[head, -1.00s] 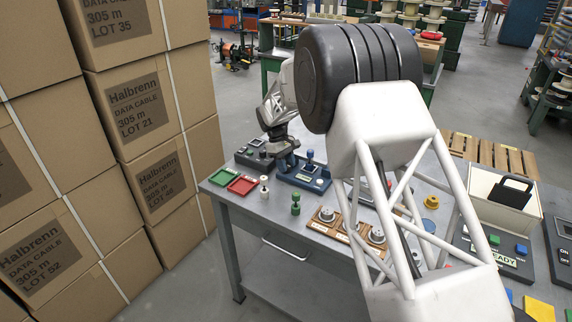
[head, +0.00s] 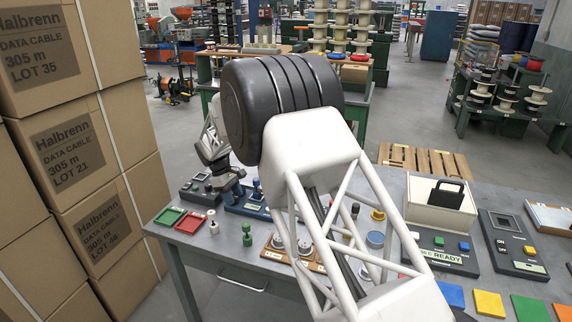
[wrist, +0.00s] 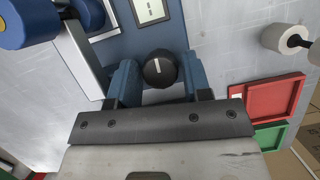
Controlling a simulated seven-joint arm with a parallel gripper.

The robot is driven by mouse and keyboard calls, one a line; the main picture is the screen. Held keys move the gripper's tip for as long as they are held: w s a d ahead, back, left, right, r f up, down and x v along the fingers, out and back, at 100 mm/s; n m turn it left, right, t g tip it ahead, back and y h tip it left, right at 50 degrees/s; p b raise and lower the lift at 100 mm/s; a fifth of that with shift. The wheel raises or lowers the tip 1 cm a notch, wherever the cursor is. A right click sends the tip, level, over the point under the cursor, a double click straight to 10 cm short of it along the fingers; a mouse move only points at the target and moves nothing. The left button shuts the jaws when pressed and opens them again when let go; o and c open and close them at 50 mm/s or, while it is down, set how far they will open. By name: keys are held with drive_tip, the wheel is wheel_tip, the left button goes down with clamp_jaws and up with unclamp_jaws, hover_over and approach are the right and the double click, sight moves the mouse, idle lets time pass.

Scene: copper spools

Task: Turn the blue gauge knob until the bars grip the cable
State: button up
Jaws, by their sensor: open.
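The blue gauge (head: 246,208) stands on the table beneath my gripper in the head view, partly hidden by it and my arm. In the wrist view its blue plate (wrist: 200,28) carries a pale label (wrist: 152,10) and a dark round knob with a white line (wrist: 159,69). My gripper (wrist: 160,75) is open, with a blue finger on each side of this knob; I cannot tell whether either finger touches it. A large blue cylinder (wrist: 24,24) shows at upper left, beside a pale metal strip. I cannot make out the cable or the bars' hold on it.
A red tray (head: 189,223), green tray (head: 168,217), white spool (head: 213,222) and green peg (head: 247,235) stand near the left end. Stacked cartons (head: 105,230) rise close on the left. A panel with a cream box (head: 440,204) stands to the right.

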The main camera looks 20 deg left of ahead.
drive_tip(key=n+t, duration=0.1)
drive_tip(key=n, duration=0.3)
drive_tip(key=shift+s+t, duration=0.1)
drive_tip(key=shift+t, duration=0.2)
drive_tip(key=n+t, duration=0.1)
drive_tip(key=n, duration=0.2)
drive_tip(key=shift+s+y, duration=0.1)
drive_tip(key=shift+y, duration=0.2)
drive_tip(key=n+t, duration=0.1)
drive_tip(key=n, duration=0.1)
drive_tip(key=n+t+y, duration=0.1)
drive_tip(key=n, duration=0.2)
drive_tip(key=shift+d+n, duration=0.1)
drive_tip(key=shift+n, duration=0.2)
drive_tip(key=shift+s+r, duration=0.1)
drive_tip(key=shift+r, duration=0.25)
drive_tip(key=v, duration=0.7)
drive_tip(key=d+r+m+g+y, duration=0.1)
drive_tip(key=d+r, duration=0.3)
drive_tip(key=d, duration=0.4)
drive_tip(key=d+r+m+g+y, duration=0.1)
drive_tip(key=d+r+m, duration=0.2)
drive_tip(key=d, duration=0.5)
drive_tip(key=w+d+r+m+g+y, duration=0.1)
drive_tip(key=d+r+m, duration=0.1)
drive_tip(key=d+r, duration=0.3)
drive_tip(key=shift+d+r, duration=0.35)
drive_tip(key=shift+d, duration=1.5)
drive_tip(key=shift+o, duration=0.4)
drive_tip(key=shift+w, duration=0.1)
